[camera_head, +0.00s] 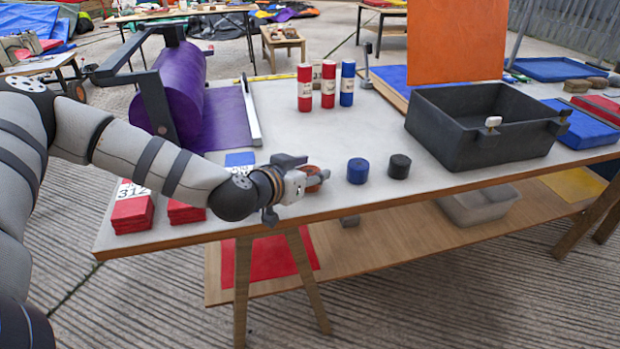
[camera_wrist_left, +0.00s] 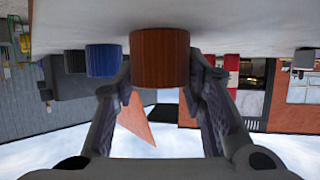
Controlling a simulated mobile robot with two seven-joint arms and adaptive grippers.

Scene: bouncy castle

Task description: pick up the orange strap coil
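The orange strap coil (camera_head: 313,178) stands on the white table near its front edge, partly hidden by my left gripper (camera_head: 303,180) in the head view. In the left wrist view, which is upside down, the coil (camera_wrist_left: 160,57) sits between the two fingertips of my left gripper (camera_wrist_left: 160,75), its base on the table surface. The fingers lie close along both its sides; I cannot tell whether they press on it. My right gripper is not in view.
A blue coil (camera_head: 358,171) and a black coil (camera_head: 399,166) stand right of the orange one. Red and blue cylinders (camera_head: 328,84) stand behind. A dark grey bin (camera_head: 480,150) is at the right. A purple roll (camera_head: 180,85) and red blocks (camera_head: 132,214) are at the left.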

